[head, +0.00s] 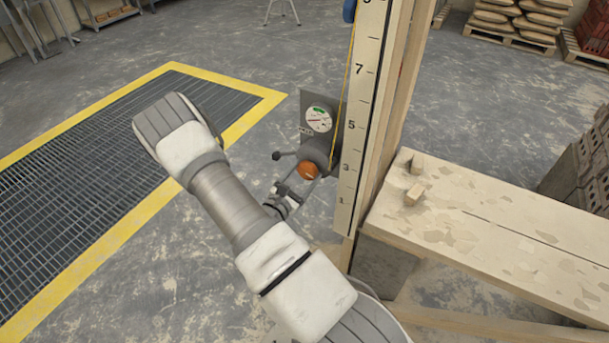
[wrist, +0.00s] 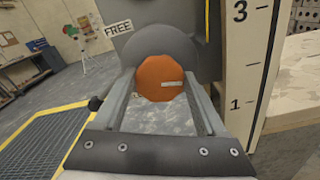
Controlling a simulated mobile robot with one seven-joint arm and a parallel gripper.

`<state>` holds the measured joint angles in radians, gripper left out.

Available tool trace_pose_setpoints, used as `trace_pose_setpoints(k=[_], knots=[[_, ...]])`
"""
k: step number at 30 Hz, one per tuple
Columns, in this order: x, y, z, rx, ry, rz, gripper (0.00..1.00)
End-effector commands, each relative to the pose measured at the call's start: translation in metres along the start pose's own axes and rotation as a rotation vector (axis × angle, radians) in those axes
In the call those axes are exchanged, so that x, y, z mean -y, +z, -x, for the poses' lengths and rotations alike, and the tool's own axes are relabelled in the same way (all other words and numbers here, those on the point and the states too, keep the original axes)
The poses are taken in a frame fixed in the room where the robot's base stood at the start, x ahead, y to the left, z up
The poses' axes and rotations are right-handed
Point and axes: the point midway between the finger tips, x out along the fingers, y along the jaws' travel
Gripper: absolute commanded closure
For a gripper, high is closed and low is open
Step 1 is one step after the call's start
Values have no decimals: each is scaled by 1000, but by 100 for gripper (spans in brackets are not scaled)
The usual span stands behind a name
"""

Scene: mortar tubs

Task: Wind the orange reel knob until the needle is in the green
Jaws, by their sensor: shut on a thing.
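The orange reel knob (head: 309,170) sits on the front of a grey reel, beside a tall numbered board. It also shows in the wrist view (wrist: 160,78), faceted, with a pale mark right of its middle. My gripper (head: 303,181) is shut on the knob, one finger on each side. Above the reel is a round white dial (head: 319,120) with a green band at its top. Its thin needle seems to lie low on the face, outside the green, but it is too small to read exactly. The dial is out of the wrist view.
A dark-knobbed lever (head: 277,155) sticks out left of the reel; a "FREE" label (wrist: 118,28) is above it. The numbered board (head: 356,130) stands close on the right, with a yellow cord along it. A plank bench (head: 480,235) extends right. Open floor lies left.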

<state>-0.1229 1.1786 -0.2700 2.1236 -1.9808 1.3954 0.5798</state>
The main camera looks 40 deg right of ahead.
Motion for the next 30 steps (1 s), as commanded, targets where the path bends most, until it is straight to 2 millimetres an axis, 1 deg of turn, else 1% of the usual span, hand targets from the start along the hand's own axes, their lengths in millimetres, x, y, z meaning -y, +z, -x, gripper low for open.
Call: trace_pose_setpoints(k=[30], knots=[[4,-6,0,-4,-2,-965,82]])
